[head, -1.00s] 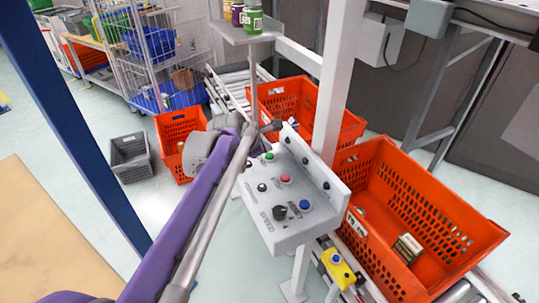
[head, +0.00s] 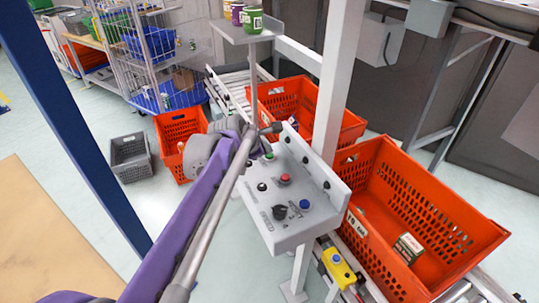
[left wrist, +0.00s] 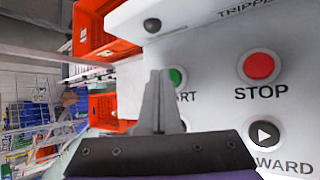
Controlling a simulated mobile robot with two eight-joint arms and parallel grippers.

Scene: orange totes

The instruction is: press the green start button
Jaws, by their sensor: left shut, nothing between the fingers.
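The green start button (head: 268,156) is at the far left end of a light grey control panel (head: 262,222). In the left wrist view the green button (left wrist: 177,77) sits just right of my fingertips, above the partly hidden START label. My left gripper (head: 264,147) is shut and empty, close over that end of the panel; its fingers (left wrist: 160,73) partly cover the button's left edge in the wrist view. I cannot tell whether they touch it. My right gripper is not in view.
A red stop button (head: 285,179), a black knob (head: 280,212) and a blue button (head: 305,205) share the panel. Orange totes (head: 420,205) stand behind and right of it. A white post (head: 332,85) rises behind the panel. A yellow box (head: 338,266) hangs below.

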